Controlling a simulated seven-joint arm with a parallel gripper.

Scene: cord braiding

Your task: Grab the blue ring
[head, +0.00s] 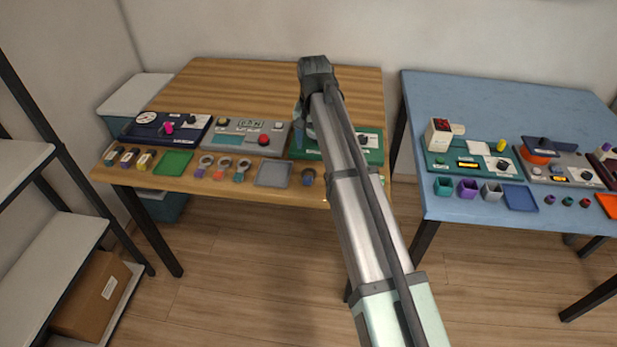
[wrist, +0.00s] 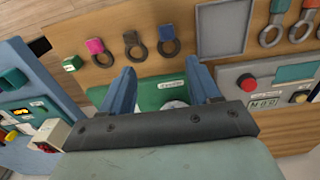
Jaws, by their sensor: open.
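In the head view my arm hides most of the fingers.
Button panels (head: 246,135) stand behind. A blue table (head: 480,100) is at the right, across a gap.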

